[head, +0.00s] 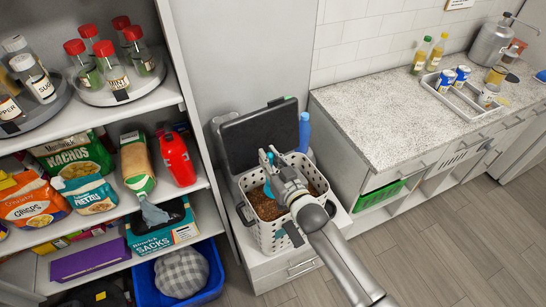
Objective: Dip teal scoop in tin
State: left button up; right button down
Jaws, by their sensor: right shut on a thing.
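A white perforated container (265,238) holding brown pellets stands on a low white cabinet, with its dark lid (258,135) raised at the back. It is the only open container I can match to the tin. My right gripper (269,162) is over its opening, with the arm coming in from the lower right. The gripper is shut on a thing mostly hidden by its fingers. Small teal-blue parts, likely the teal scoop (268,190), show beside the gripper above the pellets. I cannot tell whether the scoop touches the pellets. My left gripper is not in view.
A blue bottle-like thing (304,132) stands just behind the container. A shelf unit (190,95) with jars and food bags is close on the left. A speckled counter (375,110) with a tray (472,92) of tins is on the right. The floor at lower right is clear.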

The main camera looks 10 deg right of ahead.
jog(key=s+a+r+n+t+b, duration=0.1)
jog(key=s+a+r+n, duration=0.1)
jog(key=s+a+n, duration=0.2)
jog(key=shift+a+r+n+b, duration=0.15)
jog(key=shift+a+n+b, duration=0.2)
jog(key=shift+a, duration=1.15)
